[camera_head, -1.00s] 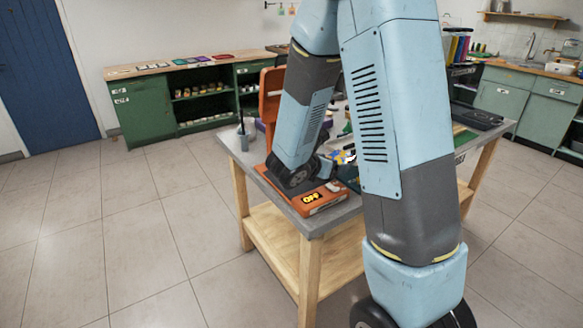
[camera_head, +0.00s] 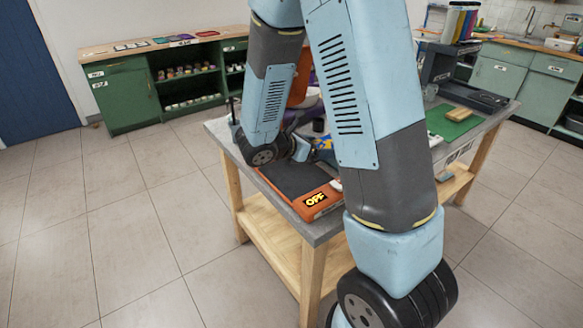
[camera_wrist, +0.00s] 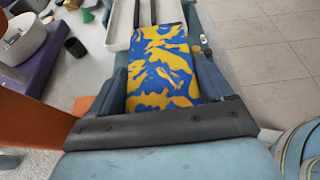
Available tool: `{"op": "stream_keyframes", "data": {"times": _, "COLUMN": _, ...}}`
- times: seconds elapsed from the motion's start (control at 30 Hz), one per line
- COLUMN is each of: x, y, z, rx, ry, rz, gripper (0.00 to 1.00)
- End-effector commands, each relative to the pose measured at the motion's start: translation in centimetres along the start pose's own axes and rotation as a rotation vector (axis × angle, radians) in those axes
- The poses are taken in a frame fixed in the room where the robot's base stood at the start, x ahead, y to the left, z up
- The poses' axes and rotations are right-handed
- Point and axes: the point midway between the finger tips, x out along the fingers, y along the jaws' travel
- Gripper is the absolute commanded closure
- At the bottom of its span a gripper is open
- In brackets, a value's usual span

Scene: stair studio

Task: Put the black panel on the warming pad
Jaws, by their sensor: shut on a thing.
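The warming pad (camera_head: 296,180) lies near the table's front left corner in the head view. A bit of that panel (camera_head: 322,143) shows in the head view, just behind the pad. My arm hides much of it, and I cannot tell its height above the table. No plain black panel can be made out.
The grey table (camera_head: 322,228) is crowded behind the pad. A green mat (camera_head: 440,122) with a tan block (camera_head: 459,114) lies at the right. A white tray (camera_wrist: 120,28), a purple object (camera_wrist: 42,62) and a small black cup (camera_wrist: 75,47) are near my gripper. The floor at left is clear.

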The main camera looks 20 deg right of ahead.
Motion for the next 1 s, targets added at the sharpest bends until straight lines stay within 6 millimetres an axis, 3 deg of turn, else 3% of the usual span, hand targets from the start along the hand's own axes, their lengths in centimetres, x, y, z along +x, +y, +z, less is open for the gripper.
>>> {"op": "stream_keyframes", "data": {"times": 0.2, "x": -0.5, "y": 3.9, "z": -2.4, "rx": -0.002, "ry": -0.001, "rz": -0.001, "gripper": 0.58}}
{"op": "stream_keyframes", "data": {"times": 0.5, "x": 0.0, "y": 6.7, "z": -6.2, "rx": -0.002, "ry": 0.0, "rz": -0.002, "gripper": 0.58}}
{"op": "stream_keyframes", "data": {"times": 1.0, "x": 0.8, "y": 8.2, "z": -9.4, "rx": -0.002, "ry": -0.001, "rz": -0.002, "gripper": 0.58}}
